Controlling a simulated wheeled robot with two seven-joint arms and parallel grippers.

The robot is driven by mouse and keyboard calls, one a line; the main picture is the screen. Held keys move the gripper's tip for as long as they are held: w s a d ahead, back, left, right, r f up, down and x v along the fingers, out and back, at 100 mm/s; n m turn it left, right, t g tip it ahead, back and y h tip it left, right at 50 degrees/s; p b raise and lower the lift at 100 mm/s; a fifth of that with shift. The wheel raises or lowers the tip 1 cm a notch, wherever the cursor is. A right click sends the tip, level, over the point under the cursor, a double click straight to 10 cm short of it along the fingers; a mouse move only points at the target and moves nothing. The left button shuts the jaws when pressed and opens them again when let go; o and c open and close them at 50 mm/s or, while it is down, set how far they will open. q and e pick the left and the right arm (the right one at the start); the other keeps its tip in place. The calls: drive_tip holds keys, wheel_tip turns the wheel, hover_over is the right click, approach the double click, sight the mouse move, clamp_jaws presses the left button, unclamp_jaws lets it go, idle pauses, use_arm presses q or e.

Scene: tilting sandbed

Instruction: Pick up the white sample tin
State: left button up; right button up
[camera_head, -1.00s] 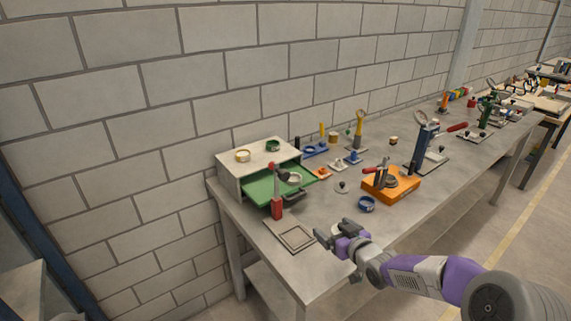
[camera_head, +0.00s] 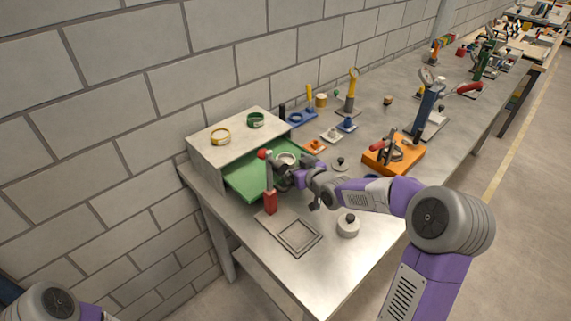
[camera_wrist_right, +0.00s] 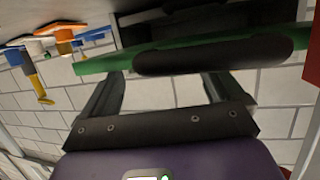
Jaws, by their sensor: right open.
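The white sample tin (camera_head: 286,158) is a small pale round tin inside the pulled-out green drawer (camera_head: 250,181). It is partly hidden by my right gripper and the drawer front. My right gripper (camera_head: 283,179) is at the drawer's front edge, close to the dark handle, with nothing seen in its jaws. In the right wrist view its fingers (camera_wrist_right: 162,84) are spread, and the green drawer edge with its dark handle (camera_wrist_right: 220,57) lies just beyond them. The tin does not show clearly there. My left gripper is out of view; only part of my left arm shows.
A red-handled upright (camera_head: 270,200) stands on a plate just left of my gripper. A pale round piece with a dark knob (camera_head: 348,226) sits on the bench. An orange fixture (camera_head: 394,155) is to the right.

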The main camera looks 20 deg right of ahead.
sight(286, 161)
drive_tip(key=shift+x, duration=1.2)
